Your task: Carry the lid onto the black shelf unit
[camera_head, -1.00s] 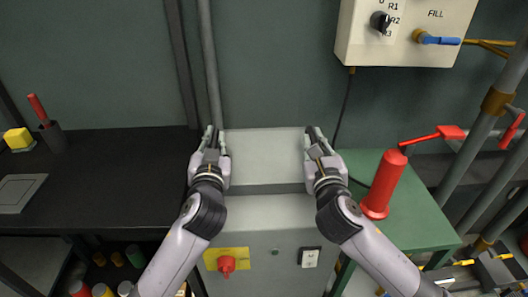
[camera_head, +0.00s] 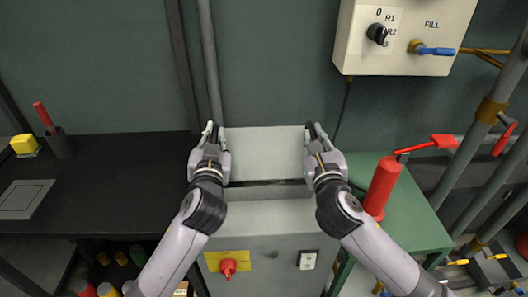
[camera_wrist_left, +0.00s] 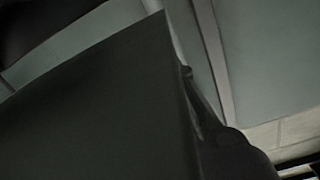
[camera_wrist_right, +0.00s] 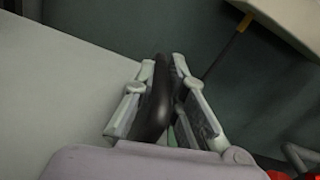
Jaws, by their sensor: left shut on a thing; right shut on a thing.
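The lid (camera_head: 266,153) is a flat pale grey-green panel on top of the grey cabinet (camera_head: 262,215), with a dark gap showing under its front edge. My left gripper (camera_head: 213,133) is shut on its left side. My right gripper (camera_head: 316,133) is shut on its right side; the right wrist view shows the fingers around a dark handle (camera_wrist_right: 157,105) beside the lid. The left wrist view is dark and its grip is hidden there. The black shelf unit (camera_head: 110,180) stands to the left of the cabinet, its top mostly bare.
On the black top are a grey square plate (camera_head: 24,199), a dark cup with a red stick (camera_head: 59,143) and a yellow block (camera_head: 24,144). A red cylinder (camera_head: 383,188) stands on the green table (camera_head: 425,215) at right. A control box (camera_head: 400,35) hangs above.

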